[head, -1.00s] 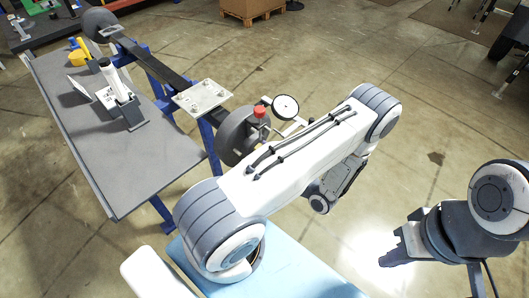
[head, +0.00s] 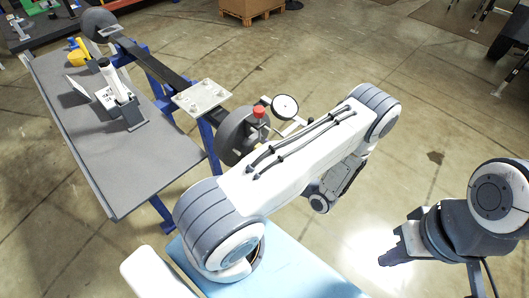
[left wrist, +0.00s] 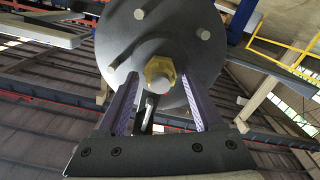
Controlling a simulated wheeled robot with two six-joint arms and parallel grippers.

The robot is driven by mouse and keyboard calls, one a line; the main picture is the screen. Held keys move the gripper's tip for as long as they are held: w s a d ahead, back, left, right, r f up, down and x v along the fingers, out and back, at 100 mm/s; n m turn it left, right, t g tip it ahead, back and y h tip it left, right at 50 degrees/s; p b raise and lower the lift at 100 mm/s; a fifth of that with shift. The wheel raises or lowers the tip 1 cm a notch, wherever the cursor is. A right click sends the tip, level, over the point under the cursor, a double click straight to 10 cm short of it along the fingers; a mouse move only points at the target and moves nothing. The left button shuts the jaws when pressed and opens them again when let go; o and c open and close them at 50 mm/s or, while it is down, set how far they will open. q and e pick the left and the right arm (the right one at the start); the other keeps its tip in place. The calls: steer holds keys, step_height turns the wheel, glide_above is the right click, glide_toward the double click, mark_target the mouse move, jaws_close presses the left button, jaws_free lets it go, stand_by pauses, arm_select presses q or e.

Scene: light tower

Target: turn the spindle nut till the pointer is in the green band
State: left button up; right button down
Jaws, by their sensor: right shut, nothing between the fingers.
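The brass spindle nut (left wrist: 160,71) sits at the centre of a grey round flange (left wrist: 195,65) with several studs in the left wrist view. My left gripper (left wrist: 162,105) is open, one finger on each side below the nut. I cannot tell whether the fingers touch it. In the head view my arm hides the left gripper and the nut. A white round dial (head: 285,107) stands beside the dark wheel-like body (head: 232,137); its pointer and green band are too small to read. My right gripper (head: 390,250) is shut and empty at the lower right, over the floor.
A grey bench (head: 110,165) on blue legs stands at the left, with a white-and-grey holder (head: 122,105) and a yellow item (head: 79,58) on it. A red knob (head: 259,112) is near the dial. A cardboard box (head: 250,8) stands far back.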

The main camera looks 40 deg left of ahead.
stand_by(0.3)
arm_select(q)
steer(key=d+b, duration=0.2)
steer(key=d, duration=0.8)
steer(key=shift+s+d+b, duration=0.25)
steer(key=shift+s+b, duration=0.1)
steer(key=shift+s, duration=0.1)
steer(key=shift+r, duration=0.1)
